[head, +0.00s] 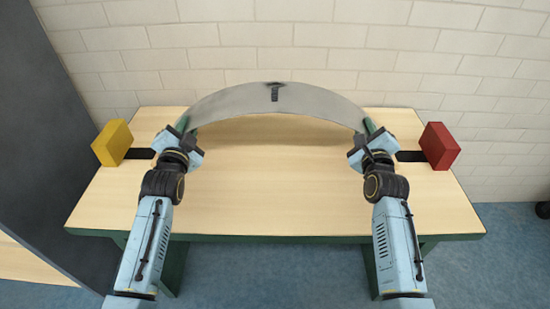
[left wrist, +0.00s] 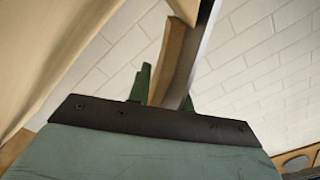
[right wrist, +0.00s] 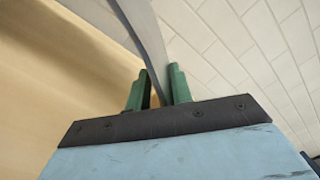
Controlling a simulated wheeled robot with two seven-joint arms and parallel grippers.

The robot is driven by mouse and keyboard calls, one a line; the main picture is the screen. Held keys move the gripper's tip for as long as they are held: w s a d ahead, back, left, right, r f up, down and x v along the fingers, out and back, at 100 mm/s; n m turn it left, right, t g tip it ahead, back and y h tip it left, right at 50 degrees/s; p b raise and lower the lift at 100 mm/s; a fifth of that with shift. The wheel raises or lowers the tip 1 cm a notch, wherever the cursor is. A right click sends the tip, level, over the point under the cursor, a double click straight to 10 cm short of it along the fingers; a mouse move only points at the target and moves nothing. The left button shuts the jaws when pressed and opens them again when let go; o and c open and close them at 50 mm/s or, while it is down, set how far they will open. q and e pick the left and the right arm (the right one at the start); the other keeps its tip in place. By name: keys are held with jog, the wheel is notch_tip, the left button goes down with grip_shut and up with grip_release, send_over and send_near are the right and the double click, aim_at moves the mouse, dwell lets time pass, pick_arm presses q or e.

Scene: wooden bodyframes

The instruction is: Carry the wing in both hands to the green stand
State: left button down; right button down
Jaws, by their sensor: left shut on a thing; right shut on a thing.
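The wing (head: 240,100) is a long grey curved panel with a dark mark near its middle. It arches above the back part of the table between my two hands. My left gripper (head: 184,124) is shut on its left end. In the left wrist view the panel's edge (left wrist: 208,30) runs up from between the green fingers. My right gripper (head: 369,127) is shut on its right end; in the right wrist view the panel (right wrist: 142,30) passes between the fingers. No separate green stand shows clearly in the head view; the table has a green frame (head: 330,238).
The wooden tabletop (head: 280,195) is bare in the middle. A yellow block (head: 112,143) is at its left edge and a red block (head: 440,147) at its right edge, each by a black strip. A white brick wall (head: 330,55) stands behind; a dark panel (head: 45,150) stands at left.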

pick_arm(q)
jog(key=shift+f+b, duration=0.55)
jog(key=shift+b, duration=0.05)
pick_arm(e)
jog(key=shift+f, duration=0.55)
pick_arm(q)
jog(key=c, duration=1.7)
grip_release()
jog(key=shift+f, duration=0.2)
pick_arm(e)
jog(key=c, duration=1.6)
grip_release()
jog(key=shift+f, duration=0.25)
jog(key=shift+c, duration=0.2)
pick_arm(q)
jog(key=o, duration=0.4)
jog(key=shift+r, duration=0.1)
pick_arm(e)
jog(key=o, duration=0.4)
jog(key=shift+r, duration=0.1)
pick_arm(q)
jog(key=shift+o, duration=0.2)
jog(key=s, duration=1.2)
jog(key=shift+a, duration=0.1)
pick_arm(e)
jog(key=shift+s, duration=0.1)
jog(key=s, duration=1.2)
jog(key=shift+a, duration=0.1)
pick_arm(q)
jog(key=shift+s, duration=0.1)
